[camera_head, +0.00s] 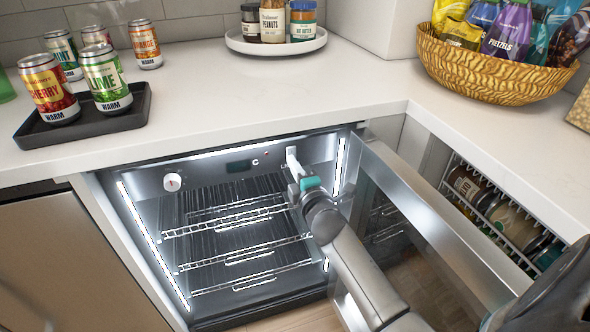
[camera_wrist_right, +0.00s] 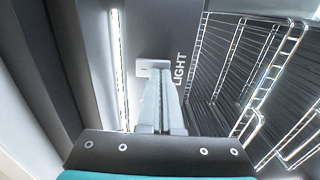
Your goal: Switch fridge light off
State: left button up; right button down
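The fridge (camera_head: 172,283) is open under the counter, and its vertical light strips (camera_head: 150,240) glow white. One strip also shows lit in the right wrist view (camera_wrist_right: 119,70). The light switch (camera_wrist_right: 152,66) is a small pale plate beside the printed word LIGHT; in the head view, the switch (camera_head: 291,151) is on the upper right of the control panel. My right gripper (camera_head: 295,166) reaches inside, its fingers together and empty, tips at the switch. The fingers (camera_wrist_right: 160,100) partly hide the switch, so contact and lever position are unclear. My left gripper is out of view.
The open glass door (camera_head: 430,235) stands close to the right of my right arm. A round knob (camera_head: 172,182) and small display (camera_head: 239,166) share the panel. Wire racks (camera_head: 225,225) lie below. Cans on a black tray (camera_head: 84,127) stand on the counter.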

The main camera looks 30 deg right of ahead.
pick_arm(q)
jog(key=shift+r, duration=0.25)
pick_arm(e)
jog(key=shift+w+d, duration=0.15)
jog(key=shift+w, duration=0.05)
jog(key=shift+d+f, duration=0.1)
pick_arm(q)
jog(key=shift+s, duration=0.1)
